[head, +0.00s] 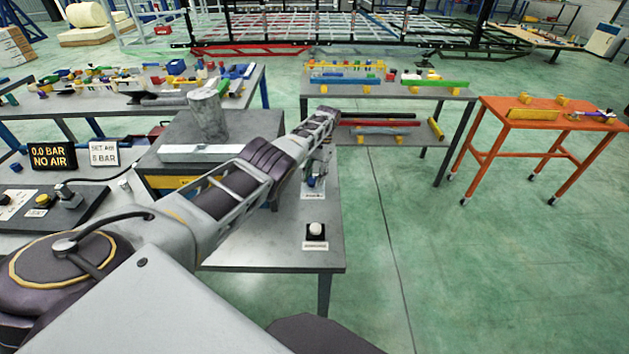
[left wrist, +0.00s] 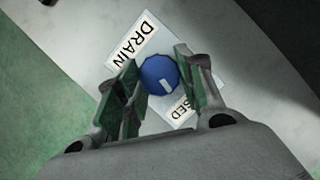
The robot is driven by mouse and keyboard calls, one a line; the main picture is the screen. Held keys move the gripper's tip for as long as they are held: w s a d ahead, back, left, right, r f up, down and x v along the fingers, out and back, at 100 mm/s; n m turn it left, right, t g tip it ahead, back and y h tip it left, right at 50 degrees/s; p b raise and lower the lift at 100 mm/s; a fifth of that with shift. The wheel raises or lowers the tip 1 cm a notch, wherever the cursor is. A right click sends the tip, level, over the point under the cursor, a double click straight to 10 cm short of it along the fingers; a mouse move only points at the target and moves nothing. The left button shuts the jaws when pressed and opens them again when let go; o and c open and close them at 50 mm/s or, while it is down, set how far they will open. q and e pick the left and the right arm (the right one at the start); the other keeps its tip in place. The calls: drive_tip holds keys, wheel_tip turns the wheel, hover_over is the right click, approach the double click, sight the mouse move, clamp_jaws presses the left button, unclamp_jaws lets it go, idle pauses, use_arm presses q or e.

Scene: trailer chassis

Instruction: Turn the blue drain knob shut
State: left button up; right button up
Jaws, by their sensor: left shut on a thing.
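The blue drain knob (left wrist: 158,70) is round with a white mark on its lower right edge in the left wrist view. The mark points toward a label (left wrist: 182,108) whose visible letters read "SED". A "DRAIN" label (left wrist: 136,40) lies above the knob. My left gripper (left wrist: 159,78) has its green-padded fingers on both sides of the knob and is shut on it. In the head view my left gripper (head: 317,172) points down at the bench's right part, and the knob is mostly hidden there. My right gripper is not in view.
The grey bench (head: 275,245) carries a black-based white button (head: 316,230) in front of the gripper. A grey box with a metal cup (head: 208,115) stands left. A display (head: 51,157) reads "0.0 BAR NO AIR". An orange table (head: 548,112) stands right; the green floor between is clear.

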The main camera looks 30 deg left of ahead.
use_arm(q)
drive_tip(key=shift+a+n+h, duration=0.1)
drive_tip(key=shift+n+h, duration=0.3)
drive_tip(key=shift+n, duration=0.5)
drive_tip(key=o, duration=1)
drive_tip(key=shift+m, duration=0.3)
